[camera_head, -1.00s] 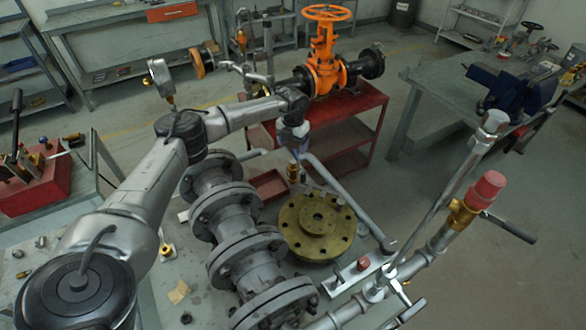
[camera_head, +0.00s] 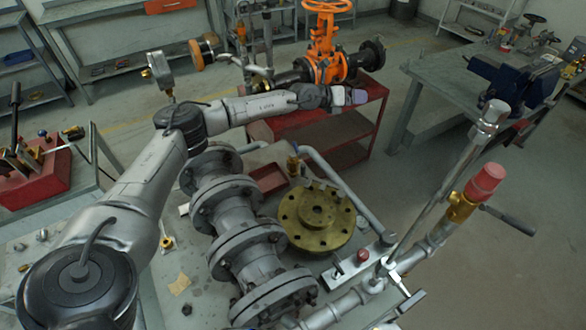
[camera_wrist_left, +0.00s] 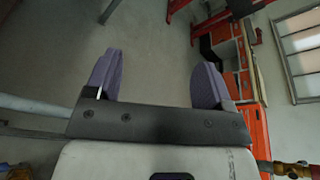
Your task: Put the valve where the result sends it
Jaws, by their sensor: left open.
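An orange gate valve (camera_head: 322,58) with an orange handwheel and dark flanged ends stands upright at the back of the red cart (camera_head: 372,92). My left arm reaches in from the left. My left gripper (camera_head: 350,97) is in front of the valve's lower part, pointing right, and holds nothing. In the left wrist view its two purple fingers (camera_wrist_left: 156,82) stand wide apart with only floor between them. I cannot tell whether it touches the valve or cart. My right gripper does not show.
Grey flanged pipe (camera_head: 236,225), a brass flange disc (camera_head: 316,218) and a silver plate with a red button (camera_head: 362,256) crowd the near bench. A red-capped pipe (camera_head: 485,183) rises at right. A workbench with a blue vise (camera_head: 512,80) stands back right. Floor between is clear.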

